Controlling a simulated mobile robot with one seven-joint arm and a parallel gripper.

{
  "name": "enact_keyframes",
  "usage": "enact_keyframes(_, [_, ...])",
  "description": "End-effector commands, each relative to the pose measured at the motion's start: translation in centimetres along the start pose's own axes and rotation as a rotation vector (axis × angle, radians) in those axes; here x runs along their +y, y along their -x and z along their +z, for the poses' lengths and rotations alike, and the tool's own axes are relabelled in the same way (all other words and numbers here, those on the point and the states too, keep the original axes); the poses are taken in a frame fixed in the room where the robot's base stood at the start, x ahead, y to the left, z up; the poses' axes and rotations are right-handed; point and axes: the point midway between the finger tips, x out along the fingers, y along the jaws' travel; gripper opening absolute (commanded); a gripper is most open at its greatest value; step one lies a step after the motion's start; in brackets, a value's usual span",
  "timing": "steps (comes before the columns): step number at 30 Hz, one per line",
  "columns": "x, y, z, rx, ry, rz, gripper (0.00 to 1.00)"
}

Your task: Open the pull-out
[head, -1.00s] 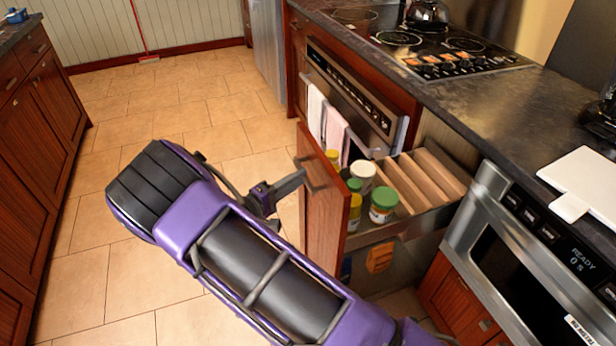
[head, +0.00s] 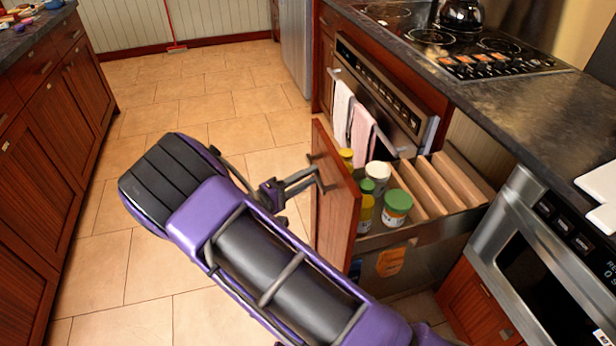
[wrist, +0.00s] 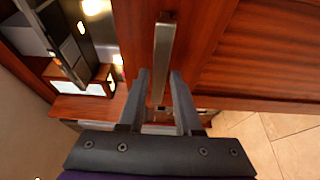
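The pull-out is a narrow cabinet drawer with a red-brown wooden front (head: 335,205). It stands open from under the counter, and its jars and wooden dividers show. Its metal bar handle (wrist: 163,55) is on the outer face. My gripper (head: 318,172) is at this handle in the head view. In the wrist view my gripper (wrist: 160,74) has its two fingers apart, one on each side of the handle's lower part. I see no firm grip on the bar, and whether a finger touches it is unclear.
Green-lidded jars (head: 397,205) and a white-lidded jar (head: 377,174) stand inside the pull-out. An oven with hanging towels (head: 362,125) is behind it, a microwave (head: 540,255) to its right. Cabinets (head: 50,140) line the left. The tiled floor (head: 215,95) between is clear.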

Motion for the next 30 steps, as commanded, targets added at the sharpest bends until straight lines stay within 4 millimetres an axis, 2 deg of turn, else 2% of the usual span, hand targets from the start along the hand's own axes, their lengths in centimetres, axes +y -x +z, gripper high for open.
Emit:
enact_keyframes(1, [0.0, 0.0, 0.0, 0.000, 0.000, 0.001, 0.44])
enact_keyframes(3, [0.0, 0.0, 0.0, 0.000, 0.000, 0.001, 0.53])
enact_keyframes(14, [0.1, 0.5, -0.1, 0.001, -0.001, 0.002, 0.53])
enact_keyframes(17, [0.1, 1.8, -0.1, 0.002, -0.001, 0.002, 0.53])
enact_keyframes(20, [0.1, 3.9, -0.1, 0.004, 0.000, 0.001, 0.53])
enact_keyframes(30, [0.0, 12.3, -0.1, 0.004, -0.001, 0.001, 0.53])
